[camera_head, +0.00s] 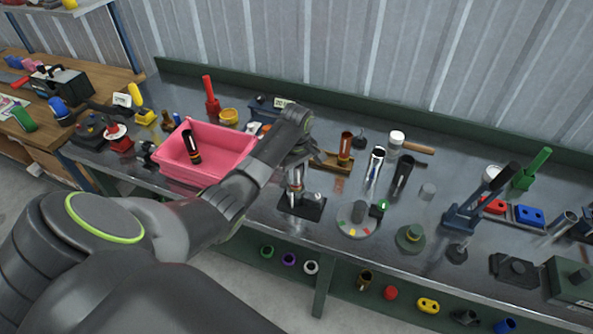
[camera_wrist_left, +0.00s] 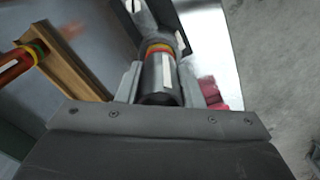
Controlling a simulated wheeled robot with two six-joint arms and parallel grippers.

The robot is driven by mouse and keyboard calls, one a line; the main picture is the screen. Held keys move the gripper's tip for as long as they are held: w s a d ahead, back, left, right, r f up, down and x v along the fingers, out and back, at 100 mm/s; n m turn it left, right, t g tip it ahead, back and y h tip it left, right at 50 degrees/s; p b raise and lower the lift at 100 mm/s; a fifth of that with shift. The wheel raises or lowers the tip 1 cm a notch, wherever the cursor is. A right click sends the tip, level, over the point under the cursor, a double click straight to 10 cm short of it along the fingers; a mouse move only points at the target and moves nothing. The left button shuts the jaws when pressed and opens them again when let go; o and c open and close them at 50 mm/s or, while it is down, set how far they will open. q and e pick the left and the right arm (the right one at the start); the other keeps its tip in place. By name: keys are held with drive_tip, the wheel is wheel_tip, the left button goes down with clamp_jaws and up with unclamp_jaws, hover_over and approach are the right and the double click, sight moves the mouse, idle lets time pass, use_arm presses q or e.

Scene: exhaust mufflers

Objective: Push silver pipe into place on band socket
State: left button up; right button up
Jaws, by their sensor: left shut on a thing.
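The silver pipe (camera_head: 296,181) stands roughly upright at the black band socket (camera_head: 302,206) near the table's front edge. My left gripper (camera_head: 299,160) is above the socket, shut on the pipe's upper part. The arm and gripper partly cover the pipe's top in the head view. I cannot tell how fully its lower end is seated. My right gripper is not in view.
A pink bin (camera_head: 180,170) with a dark pipe (camera_head: 191,147) is to the left. A wooden holder (camera_head: 331,162) with a copper-coloured pipe (camera_head: 346,146) is behind right. Another shiny pipe (camera_head: 375,165), a black pipe (camera_head: 403,173) and a round dial plate (camera_head: 356,222) stand to the right.

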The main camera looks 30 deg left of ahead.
use_arm(q)
drive_tip(key=o, duration=1)
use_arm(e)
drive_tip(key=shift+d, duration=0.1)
